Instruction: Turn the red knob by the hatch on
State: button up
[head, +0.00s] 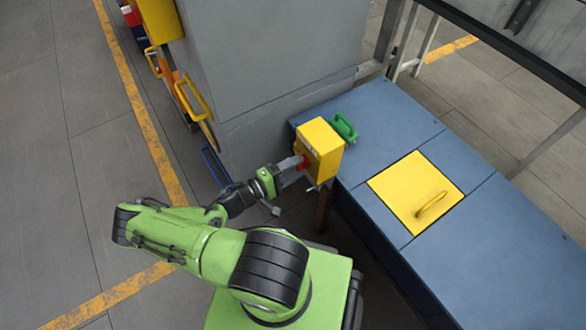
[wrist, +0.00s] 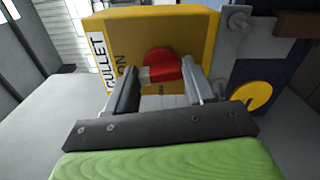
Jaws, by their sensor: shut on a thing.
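The red knob (wrist: 163,65) sits on the face of a yellow box (wrist: 196,28). In the head view the yellow box (head: 322,149) stands at the near left corner of the blue bench, and the red knob (head: 304,162) shows only as a small patch at its left side. My gripper (head: 290,165) reaches it from the left. In the wrist view my gripper (wrist: 168,78) has its two fingers on either side of the knob, shut on it. The fingers hide part of the knob. The yellow hatch (head: 390,190) with a handle is set in the bench top, closed.
The blue bench (head: 490,245) runs to the lower right. A green handle (head: 345,127) lies behind the yellow box. A grey cabinet (head: 270,60) stands behind my gripper. A round yellow disc (wrist: 252,96) shows at right in the wrist view. Floor at left is open.

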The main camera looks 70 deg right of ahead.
jog(key=shift+f+m, duration=0.1)
jog(key=shift+m, duration=0.7)
jog(key=o, duration=1)
jog(key=shift+o, duration=0.2)
jog(key=p+v, duration=0.1)
jog(key=v, duration=1.5)
jog(key=shift+p, duration=0.3)
jog(key=shift+d, duration=0.1)
